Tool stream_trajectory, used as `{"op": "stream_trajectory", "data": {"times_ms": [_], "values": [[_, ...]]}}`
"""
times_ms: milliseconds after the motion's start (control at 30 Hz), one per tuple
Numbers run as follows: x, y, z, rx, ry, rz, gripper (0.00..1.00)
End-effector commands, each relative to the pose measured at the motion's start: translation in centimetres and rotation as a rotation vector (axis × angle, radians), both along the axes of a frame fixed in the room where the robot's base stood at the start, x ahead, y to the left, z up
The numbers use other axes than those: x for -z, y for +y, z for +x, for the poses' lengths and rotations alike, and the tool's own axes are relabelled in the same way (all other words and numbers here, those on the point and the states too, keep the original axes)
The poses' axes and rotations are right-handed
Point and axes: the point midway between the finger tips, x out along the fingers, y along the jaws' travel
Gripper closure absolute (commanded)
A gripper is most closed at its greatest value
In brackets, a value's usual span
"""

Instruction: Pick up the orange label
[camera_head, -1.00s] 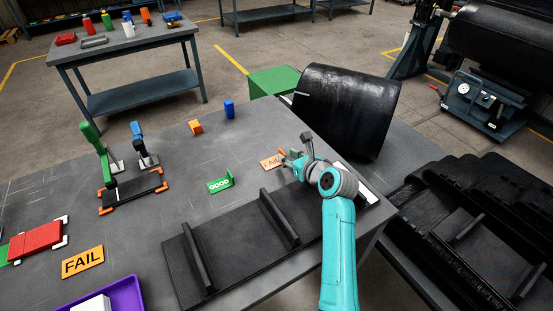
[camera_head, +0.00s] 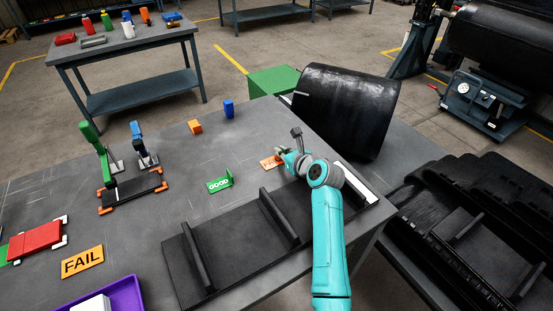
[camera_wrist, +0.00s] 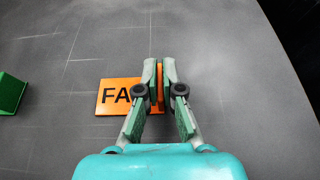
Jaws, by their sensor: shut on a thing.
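An orange label with black lettering (camera_head: 267,163) is on the grey table in front of the black drum, partly hidden by my gripper (camera_head: 281,154). In the wrist view the label (camera_wrist: 113,97) shows the letters "FA", and the fingers cover its right part. My gripper (camera_wrist: 160,68) is shut on the label's right side, with a strip of orange showing between the fingers. I cannot tell whether the label is clear of the table. A second orange label reading FAIL (camera_head: 82,262) lies at the front left, away from my gripper.
A green GOOD sign (camera_head: 220,184) stands just left of the gripped label; its edge shows in the wrist view (camera_wrist: 11,92). A black ribbed plate (camera_head: 235,242) lies in front. The black drum (camera_head: 345,110) is behind. An orange block (camera_head: 195,127) and blue cylinder (camera_head: 229,109) stand further back.

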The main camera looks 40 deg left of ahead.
Motion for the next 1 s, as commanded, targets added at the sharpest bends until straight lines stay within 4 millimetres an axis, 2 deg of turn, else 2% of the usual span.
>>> {"op": "stream_trajectory", "data": {"times_ms": [200,333,800,1000], "values": [[0.0,0.0,0.0,0.0,0.0,0.0,1.0],[-0.8,0.0,0.0,0.001,-0.002,0.001,1.0],[-8.7,0.0,0.0,0.001,-0.002,0.001,1.0],[-10.0,0.0,0.0,0.0,0.0,0.001,1.0]]}}
